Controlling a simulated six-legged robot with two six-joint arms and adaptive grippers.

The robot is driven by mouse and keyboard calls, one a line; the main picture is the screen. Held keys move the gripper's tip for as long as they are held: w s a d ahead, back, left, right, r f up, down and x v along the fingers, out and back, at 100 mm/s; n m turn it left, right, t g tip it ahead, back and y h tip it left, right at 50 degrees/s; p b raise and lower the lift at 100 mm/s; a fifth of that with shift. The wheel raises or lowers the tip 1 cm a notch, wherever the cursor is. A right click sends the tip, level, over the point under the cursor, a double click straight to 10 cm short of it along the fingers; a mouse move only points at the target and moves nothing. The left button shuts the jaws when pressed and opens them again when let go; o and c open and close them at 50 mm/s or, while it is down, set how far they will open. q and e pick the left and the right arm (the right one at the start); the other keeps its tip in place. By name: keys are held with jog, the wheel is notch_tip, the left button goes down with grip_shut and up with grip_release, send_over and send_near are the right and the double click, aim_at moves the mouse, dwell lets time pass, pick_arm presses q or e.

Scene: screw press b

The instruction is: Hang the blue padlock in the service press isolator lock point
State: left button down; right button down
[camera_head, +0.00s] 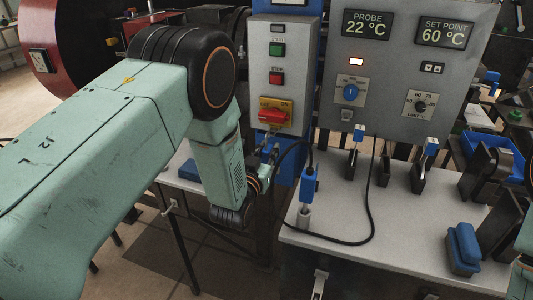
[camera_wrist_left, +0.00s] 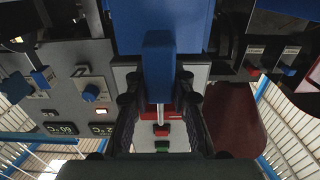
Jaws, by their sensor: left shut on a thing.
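The blue padlock (camera_wrist_left: 158,72) is between the fingers of my left gripper (camera_wrist_left: 160,95) in the left wrist view, its metal shackle pointing to the red switch. My left gripper is shut on the padlock. In the head view, my left gripper (camera_head: 267,153) is mostly hidden behind my wrist, just below the isolator. The service press isolator (camera_head: 274,114) is a red handle on a yellow plate, low on the grey switch box. I cannot tell whether the shackle touches the lock point. My right gripper is not clearly seen; only a piece of my right arm shows at the right edge.
A blue probe (camera_head: 309,186) with a looping black cable stands on the white bench (camera_head: 400,246), close right of my left gripper. Black stands, a blue block (camera_head: 463,247) and a blue bin (camera_head: 492,152) are further right. A grey control panel (camera_head: 405,65) rises behind.

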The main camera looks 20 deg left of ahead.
pick_arm(q)
jog(key=shift+w, duration=0.75)
dwell(0.7)
jog(key=shift+w+b, duration=0.5)
jog(key=shift+w, duration=0.05)
jog(key=shift+f, duration=0.1)
jog(key=shift+f+b, duration=0.55)
jog(key=shift+f, duration=0.05)
jog(key=shift+r, duration=0.1)
dwell(0.4)
jog(key=c, duration=1.1)
grip_release()
